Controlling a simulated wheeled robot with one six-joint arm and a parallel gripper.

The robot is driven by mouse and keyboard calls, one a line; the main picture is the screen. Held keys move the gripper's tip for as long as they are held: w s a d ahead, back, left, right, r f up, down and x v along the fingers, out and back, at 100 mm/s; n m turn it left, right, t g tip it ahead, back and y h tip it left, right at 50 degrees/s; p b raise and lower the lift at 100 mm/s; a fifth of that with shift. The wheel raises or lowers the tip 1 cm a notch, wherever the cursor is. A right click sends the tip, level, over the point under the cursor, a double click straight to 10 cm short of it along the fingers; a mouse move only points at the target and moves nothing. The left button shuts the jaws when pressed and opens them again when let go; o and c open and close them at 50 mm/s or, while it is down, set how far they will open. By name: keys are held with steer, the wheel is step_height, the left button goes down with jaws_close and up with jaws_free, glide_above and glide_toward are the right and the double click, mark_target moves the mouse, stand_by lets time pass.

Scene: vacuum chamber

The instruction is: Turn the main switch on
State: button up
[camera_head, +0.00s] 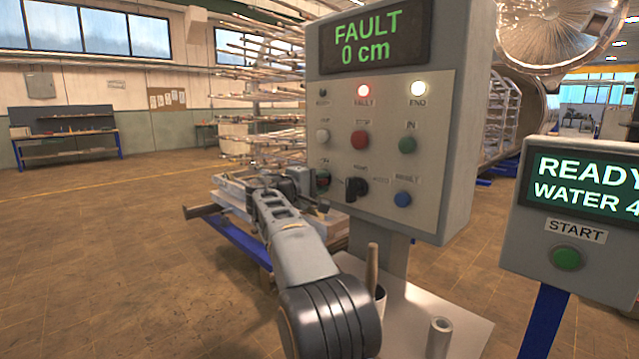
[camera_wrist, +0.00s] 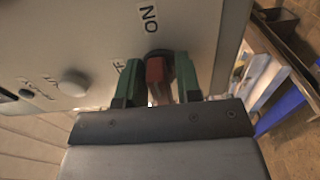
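The main switch, a red handle on a dark round base (camera_wrist: 157,72), is on the lower left of the grey control panel (camera_head: 455,120). An ON label and a partly hidden OFF label show beside it in the wrist view. My gripper (camera_wrist: 158,82) has its two green-edged fingers at the panel, one on either side of the red handle. Narrow gaps seem to show between fingers and handle. In the head view my gripper (camera_head: 320,182) covers much of the switch. Which label the handle points to is unclear.
The panel display (camera_head: 368,40) reads FAULT 0 cm, with red and white lamps lit. A black selector knob (camera_head: 356,188) sits close right of the switch. Red (camera_head: 360,140), green (camera_head: 407,145) and blue (camera_head: 402,198) buttons are near. A START box (camera_head: 575,220) stands at right.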

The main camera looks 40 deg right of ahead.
steer(key=shift+o, duration=0.8)
steer(key=s+a, duration=0.2)
steer(key=a, duration=1.1)
steer(key=shift+a+p, duration=0.3)
steer(key=shift+a, duration=0.05)
steer(key=s+a+f+y+p, duration=0.2)
steer(key=s+a+y+p, duration=0.2)
steer(key=s+y+p, duration=0.2)
steer(key=s+a+f+m+y+p, duration=0.1)
steer(key=s+a+f+y+p, duration=0.1)
steer(key=s+a+y+p, duration=0.3)
steer(key=s+a+f+t+y+p, duration=0.1)
steer(key=s+a+y+p, duration=0.4)
steer(key=s+p, duration=0.6)
steer(key=shift+s+a+f+y, duration=0.25)
steer(key=shift+s+f+y, duration=0.25)
steer(key=shift+f+y, duration=0.4)
steer(key=shift+r, duration=0.2)
